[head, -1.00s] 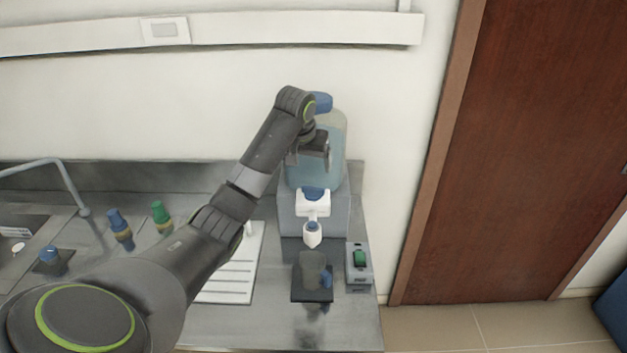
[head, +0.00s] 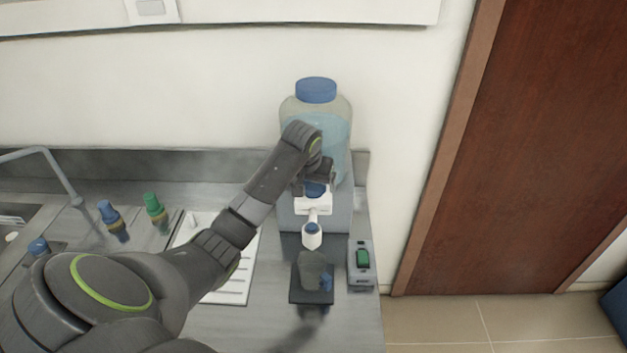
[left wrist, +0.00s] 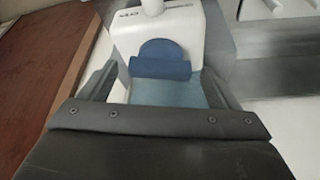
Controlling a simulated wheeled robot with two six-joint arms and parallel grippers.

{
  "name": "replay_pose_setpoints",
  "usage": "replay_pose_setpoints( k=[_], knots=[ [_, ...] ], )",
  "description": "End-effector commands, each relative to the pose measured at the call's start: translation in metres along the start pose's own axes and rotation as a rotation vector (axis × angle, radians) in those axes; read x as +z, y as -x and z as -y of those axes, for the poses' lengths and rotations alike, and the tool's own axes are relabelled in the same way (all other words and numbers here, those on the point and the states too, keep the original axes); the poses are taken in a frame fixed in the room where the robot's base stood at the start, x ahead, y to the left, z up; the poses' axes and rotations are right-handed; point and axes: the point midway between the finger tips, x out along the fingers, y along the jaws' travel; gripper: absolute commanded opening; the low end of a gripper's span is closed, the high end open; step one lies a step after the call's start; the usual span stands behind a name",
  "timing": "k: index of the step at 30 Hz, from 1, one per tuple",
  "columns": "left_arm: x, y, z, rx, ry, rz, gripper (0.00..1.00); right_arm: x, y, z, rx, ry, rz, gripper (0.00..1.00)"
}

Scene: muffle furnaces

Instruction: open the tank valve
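The tank (head: 316,108) is a clear bottle of bluish liquid with a blue cap, standing on a grey block against the wall. Its white valve body (head: 311,203) with a spout sticks out at the front, with a blue lever (head: 317,189) on top. My left gripper (head: 314,176) is at the valve's top in the head view and partly hides the lever. In the left wrist view the gripper (left wrist: 155,85) is open, its fingers apart on either side of the blue lever (left wrist: 163,62); I cannot tell whether they touch it. My right gripper is not in view.
A small grey cup (head: 312,268) stands on a dark pad below the spout. A grey switch box (head: 361,262) with a green rocker is to its right. A white ribbed tray (head: 231,280) and blue and green taps (head: 154,208) are to the left.

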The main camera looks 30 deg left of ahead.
Motion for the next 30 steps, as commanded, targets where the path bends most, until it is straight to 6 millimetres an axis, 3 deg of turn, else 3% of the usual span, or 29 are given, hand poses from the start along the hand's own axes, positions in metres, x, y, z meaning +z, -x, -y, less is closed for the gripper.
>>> replay_pose_setpoints(
  k=[1,10,20,30],
  knots=[
    [-0.0001,0.0001,-0.0002,0.000,0.000,0.000,0.78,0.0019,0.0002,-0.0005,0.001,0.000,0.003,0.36],
    [-0.0003,0.0001,-0.0002,0.000,0.000,0.000,0.39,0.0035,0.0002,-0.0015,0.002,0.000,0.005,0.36],
    [-0.0007,0.0001,0.0004,0.018,-0.042,-0.002,0.39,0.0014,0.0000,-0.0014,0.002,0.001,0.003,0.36],
    [-0.0015,0.0005,0.0026,0.106,-0.258,-0.003,0.39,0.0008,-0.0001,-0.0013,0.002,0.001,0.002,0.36]
  ],
)
